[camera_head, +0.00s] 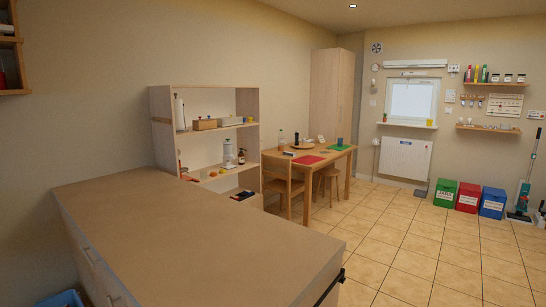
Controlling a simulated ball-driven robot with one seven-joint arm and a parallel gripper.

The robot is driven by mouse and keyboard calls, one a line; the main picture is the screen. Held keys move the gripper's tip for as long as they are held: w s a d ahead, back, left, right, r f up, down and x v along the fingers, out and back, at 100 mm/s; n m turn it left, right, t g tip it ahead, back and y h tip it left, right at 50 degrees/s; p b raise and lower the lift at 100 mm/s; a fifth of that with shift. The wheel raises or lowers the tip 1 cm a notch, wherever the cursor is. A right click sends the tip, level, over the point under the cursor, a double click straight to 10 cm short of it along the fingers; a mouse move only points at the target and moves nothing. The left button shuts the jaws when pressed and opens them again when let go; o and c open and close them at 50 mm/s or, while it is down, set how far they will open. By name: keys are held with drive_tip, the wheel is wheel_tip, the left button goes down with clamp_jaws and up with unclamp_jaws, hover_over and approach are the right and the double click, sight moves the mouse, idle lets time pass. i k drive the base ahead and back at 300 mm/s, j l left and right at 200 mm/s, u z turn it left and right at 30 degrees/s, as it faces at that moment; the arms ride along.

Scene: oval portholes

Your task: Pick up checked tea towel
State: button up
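I cannot make out a checked tea towel anywhere in this view. Red cloth-like mats (308,160) and a green one (339,148) lie flat on the wooden table (326,155), with no check pattern that I can tell. My gripper is not in view.
A long bare counter (190,240) fills the near left, with a dark bar (328,289) at its right end. Behind it stands an open shelf unit (205,130) with small items. A chair (283,187) and stool stand by the table. Green, red and blue bins (467,198) line the far wall. Tiled floor (420,240) is clear on the right.

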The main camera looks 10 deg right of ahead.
sight(288, 154)
drive_tip(key=z, duration=0.15)
drive_tip(key=i+l+z, duration=0.1)
drive_tip(key=i+z, duration=0.2)
drive_tip(key=i, duration=0.25)
drive_tip(key=i+z, duration=0.35)
drive_tip(key=i, duration=0.2)
drive_tip(key=i+j+z, duration=0.3)
drive_tip(key=i, duration=0.25)
drive_tip(key=i+l+z, duration=0.1)
drive_tip(key=i, duration=0.85)
drive_tip(key=i+l+z, duration=0.1)
drive_tip(key=i, duration=0.9)
drive_tip(key=i+j+u, duration=0.2)
drive_tip(key=i+u, duration=0.55)
drive_tip(key=i, duration=0.15)
drive_tip(key=i+l+u, duration=0.1)
drive_tip(key=i+u, duration=0.3)
drive_tip(key=i+l+u, duration=0.25)
drive_tip(key=i+u, duration=0.15)
drive_tip(key=i+j+u, duration=0.1)
drive_tip(key=i, duration=0.75)
drive_tip(key=i+j+u, duration=0.1)
drive_tip(key=i, duration=0.8)
